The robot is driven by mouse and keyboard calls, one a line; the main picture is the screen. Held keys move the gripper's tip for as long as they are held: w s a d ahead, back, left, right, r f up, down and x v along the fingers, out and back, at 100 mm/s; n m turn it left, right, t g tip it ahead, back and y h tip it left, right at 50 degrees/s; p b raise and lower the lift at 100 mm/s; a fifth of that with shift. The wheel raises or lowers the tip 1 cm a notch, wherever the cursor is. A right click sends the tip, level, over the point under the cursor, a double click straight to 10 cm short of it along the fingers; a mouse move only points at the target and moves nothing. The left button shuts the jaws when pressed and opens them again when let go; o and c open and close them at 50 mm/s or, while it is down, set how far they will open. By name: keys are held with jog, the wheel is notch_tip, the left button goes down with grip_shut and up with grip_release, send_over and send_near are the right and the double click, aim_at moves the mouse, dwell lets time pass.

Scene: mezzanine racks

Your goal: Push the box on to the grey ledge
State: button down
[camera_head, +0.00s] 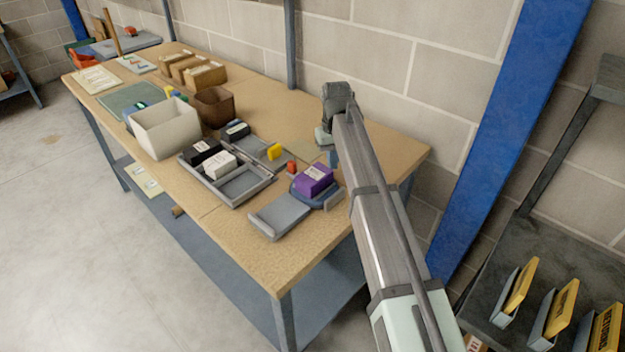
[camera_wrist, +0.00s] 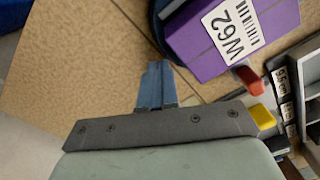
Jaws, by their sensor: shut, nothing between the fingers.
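The purple box (camera_head: 313,180) with a white label sits on a blue-grey rounded stand (camera_head: 328,199), near the table's right end. In the wrist view the box (camera_wrist: 205,45) shows its label, W62, and lies up and right of my fingertips. The grey ledge (camera_head: 280,217), a flat plate with low raised edges, is just in front of and left of the stand. My gripper (camera_head: 334,160) is behind the box, toward the wall side, low over the table. In the wrist view its blue fingers (camera_wrist: 154,68) are together and empty, apart from the box.
A grey divided tray (camera_head: 232,190) with black and white boxes lies left of the ledge. A white bin (camera_head: 168,132) is farther left. The table's right corner is bare.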

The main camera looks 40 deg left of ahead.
aim_at(325, 166)
jog(key=shift+s, duration=0.2)
jog(key=shift+s, duration=0.45)
jog(key=shift+s, duration=0.15)
dwell(0.4)
jog(key=shift+s, duration=0.45)
jog(key=shift+s, duration=0.1)
jog(key=shift+s, duration=0.5)
jog(key=shift+s+f, duration=0.1)
jog(key=shift+s, duration=0.2)
dwell(0.9)
jog(key=shift+w, duration=0.35)
jog(key=shift+r, duration=0.2)
